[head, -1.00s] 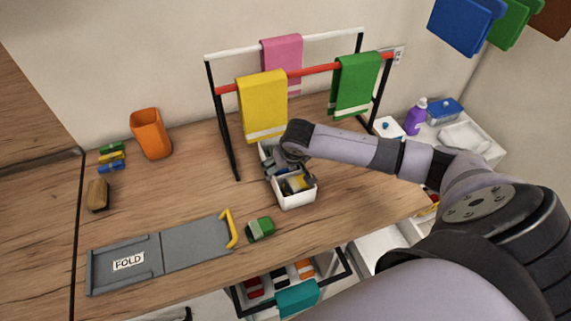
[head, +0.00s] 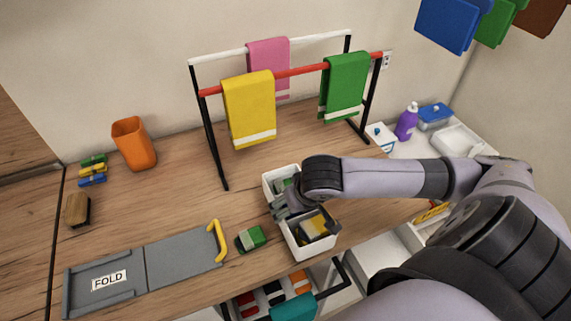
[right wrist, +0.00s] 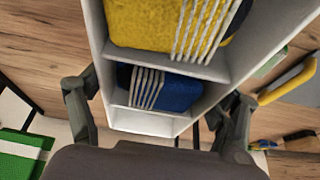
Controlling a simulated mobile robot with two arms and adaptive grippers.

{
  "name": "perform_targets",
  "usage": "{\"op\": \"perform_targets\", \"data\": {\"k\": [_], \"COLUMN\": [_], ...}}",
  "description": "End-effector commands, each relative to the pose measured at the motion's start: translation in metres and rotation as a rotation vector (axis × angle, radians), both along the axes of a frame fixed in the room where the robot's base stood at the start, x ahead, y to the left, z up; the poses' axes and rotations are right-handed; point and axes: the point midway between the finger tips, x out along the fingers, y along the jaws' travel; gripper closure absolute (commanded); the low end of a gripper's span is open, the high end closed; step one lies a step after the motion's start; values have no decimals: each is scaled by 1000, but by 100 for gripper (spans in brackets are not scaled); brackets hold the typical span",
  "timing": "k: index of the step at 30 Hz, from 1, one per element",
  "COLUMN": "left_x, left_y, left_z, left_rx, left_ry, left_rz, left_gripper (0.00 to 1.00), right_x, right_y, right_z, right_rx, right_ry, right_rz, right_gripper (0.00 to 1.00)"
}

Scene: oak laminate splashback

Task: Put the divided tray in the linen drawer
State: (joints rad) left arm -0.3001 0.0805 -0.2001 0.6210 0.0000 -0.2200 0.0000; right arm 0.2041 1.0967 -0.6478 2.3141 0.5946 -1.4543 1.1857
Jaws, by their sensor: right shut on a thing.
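The divided tray (head: 312,249) is white, with compartments holding folded cloths. It is over the counter, in front of the towel rack. My right gripper (head: 305,212) is shut on the tray across its middle and hides part of it. In the right wrist view the tray (right wrist: 148,120) lies between the fingers of my right gripper (right wrist: 157,112), with a yellow cloth and a blue cloth in its compartments. I cannot tell for sure whether the tray clears the counter. My left gripper is not in view. I cannot tell which drawer is the linen drawer.
The towel rack (head: 208,140) stands behind. Below the counter's front edge are a rack with a teal cloth (head: 293,307) and white drawers or bins (head: 368,262).

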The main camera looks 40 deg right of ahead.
Motion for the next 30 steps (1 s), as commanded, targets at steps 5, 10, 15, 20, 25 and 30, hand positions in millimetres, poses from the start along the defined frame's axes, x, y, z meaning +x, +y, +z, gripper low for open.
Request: {"op": "perform_targets", "data": {"k": [5,10,15,20,25,30], "left_x": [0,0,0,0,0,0], "left_y": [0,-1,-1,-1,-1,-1], "left_z": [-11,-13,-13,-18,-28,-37], "left_rx": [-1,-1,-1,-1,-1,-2], "left_ry": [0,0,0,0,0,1], "left_rz": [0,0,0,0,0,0], "left_gripper": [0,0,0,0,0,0], "right_x": [-30,-41,-42,-27,5,36], "right_y": [7,10,11,18,40,68], "right_z": [-1,0,1,5,20,46], "right_rx": [-1,0,2,11,33,37], "right_ry": [-1,-1,-4,-9,-13,-10], "right_rz": [2,0,-1,2,34,104], "right_gripper": [51,51,51,51,51,51]}}
